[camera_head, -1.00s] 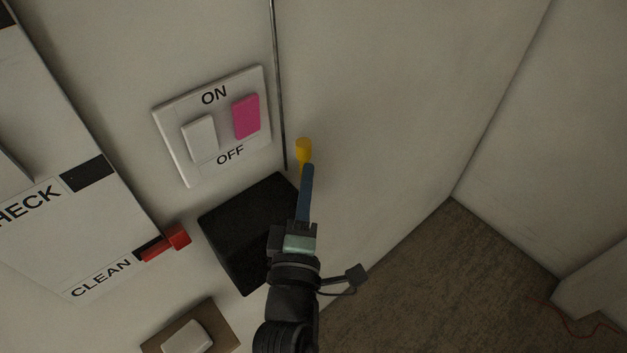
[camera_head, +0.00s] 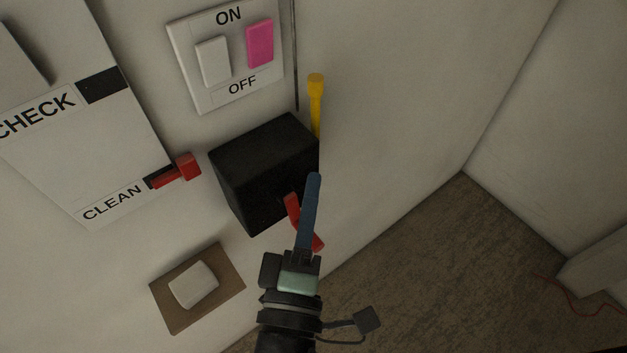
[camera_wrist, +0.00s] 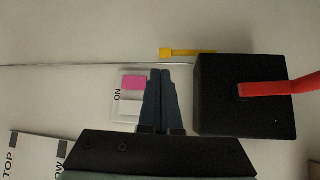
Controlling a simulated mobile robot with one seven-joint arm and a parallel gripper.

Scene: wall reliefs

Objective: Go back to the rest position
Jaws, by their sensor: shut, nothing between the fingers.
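My gripper (camera_head: 313,180) is shut and empty, its blue fingers pressed together in front of the wall. In the head view it is just right of and below the black box (camera_head: 262,165), and its fingers partly cover a red lever (camera_head: 292,209) on that box. In the wrist view the shut fingers (camera_wrist: 161,75) point toward the wall, left of the black box (camera_wrist: 215,75) with its red lever (camera_wrist: 280,88). I cannot tell the exact gap, but no contact shows.
The ON/OFF switch plate (camera_head: 187,72) and a yellow handle (camera_head: 316,105) are on the wall. A red slider (camera_head: 187,168) sits on the CHECK/CLEAN panel (camera_head: 110,135). A brown plate with a white button (camera_head: 193,285) is lower left. Floor (camera_head: 440,260) is open at right.

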